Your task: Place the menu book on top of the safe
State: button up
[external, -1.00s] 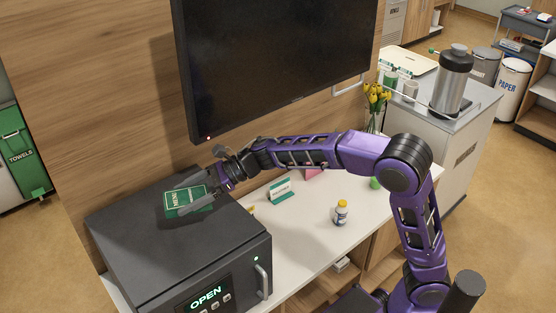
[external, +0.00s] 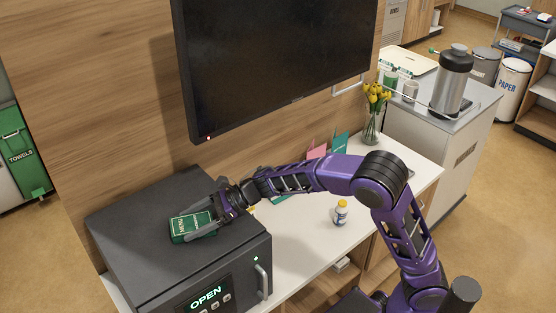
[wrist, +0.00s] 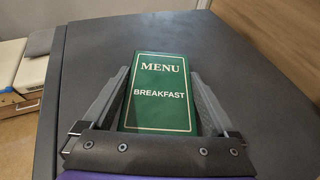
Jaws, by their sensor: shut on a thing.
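The green menu book (external: 189,226) with white lettering is held over the dark grey safe (external: 130,243). In the wrist view the menu book (wrist: 158,95) reads "MENU BREAKFAST" and lies between both fingers, with the safe's top (wrist: 240,60) around it. My gripper (external: 205,220) is shut on the book's sides. The book looks flat and very close to the safe's top; I cannot tell whether it touches. The safe stands at the left end of the white counter, its front display reading "OPEN".
A wall-mounted screen (external: 275,60) hangs behind the counter. A small bottle with a yellow cap (external: 341,213), a vase of yellow flowers (external: 374,115) and pink and green cards stand on the white counter (external: 300,240). The safe's top around the book is clear.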

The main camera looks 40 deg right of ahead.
jog(key=o, duration=1.2)
jog(key=shift+d+r, duration=0.15)
jog(key=v, duration=1.1)
jog(key=shift+s+d+r+p, duration=0.15)
jog(key=shift+d+p, duration=0.1)
jog(key=shift+p, duration=0.1)
